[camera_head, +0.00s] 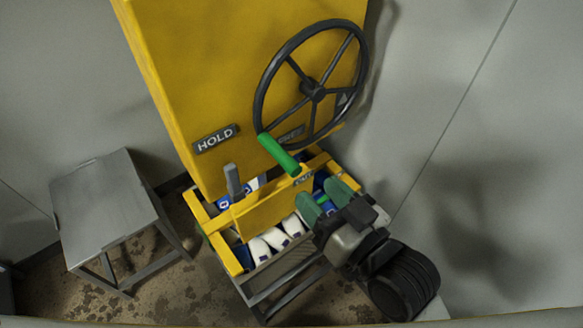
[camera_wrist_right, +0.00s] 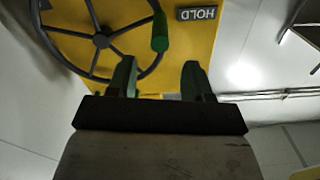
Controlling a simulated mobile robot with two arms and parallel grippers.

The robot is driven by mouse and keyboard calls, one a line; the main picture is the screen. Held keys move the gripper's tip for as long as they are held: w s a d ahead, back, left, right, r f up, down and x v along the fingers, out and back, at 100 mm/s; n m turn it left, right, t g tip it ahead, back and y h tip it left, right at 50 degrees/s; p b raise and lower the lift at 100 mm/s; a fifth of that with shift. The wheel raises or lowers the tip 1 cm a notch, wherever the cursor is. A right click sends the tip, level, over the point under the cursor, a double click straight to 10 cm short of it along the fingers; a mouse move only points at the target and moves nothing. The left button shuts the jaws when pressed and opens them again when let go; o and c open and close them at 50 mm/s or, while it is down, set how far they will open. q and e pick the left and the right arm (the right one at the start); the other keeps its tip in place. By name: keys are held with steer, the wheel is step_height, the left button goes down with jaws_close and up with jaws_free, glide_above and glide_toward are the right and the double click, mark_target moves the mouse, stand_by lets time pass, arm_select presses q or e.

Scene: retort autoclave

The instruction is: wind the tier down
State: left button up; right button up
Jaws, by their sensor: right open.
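A black five-spoked handwheel (camera_head: 313,91) is mounted on the front of a yellow cabinet (camera_head: 190,70). A green crank handle (camera_head: 279,155) sticks out from its lower left rim. In the right wrist view the wheel (camera_wrist_right: 101,41) and green handle (camera_wrist_right: 160,33) also show. Below, a yellow-framed tier (camera_head: 272,207) holds white and blue packs (camera_head: 268,243). My right gripper (camera_head: 327,195) is open and empty, below and to the right of the handle, apart from it. In the wrist view its green fingers (camera_wrist_right: 157,80) stand apart. My left gripper is out of view.
A HOLD plate (camera_head: 215,138) is on the cabinet, left of the wheel. A grey lever (camera_head: 233,182) stands at the tier's left. A grey metal stool (camera_head: 104,195) stands on the floor to the left. A grey wall (camera_head: 480,130) is close on the right.

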mark_target(291, 165)
steer(key=p+x, duration=0.1)
steer(key=x, duration=0.5)
steer(key=shift+w+a, duration=0.15)
steer(key=shift+w, duration=0.05)
steer(key=shift+w+a+p, duration=0.35)
steer(key=shift+w+a, duration=0.1)
steer(key=shift+w, duration=0.1)
steer(key=shift+c, duration=0.5)
steer(key=shift+f, duration=0.1)
jaws_close()
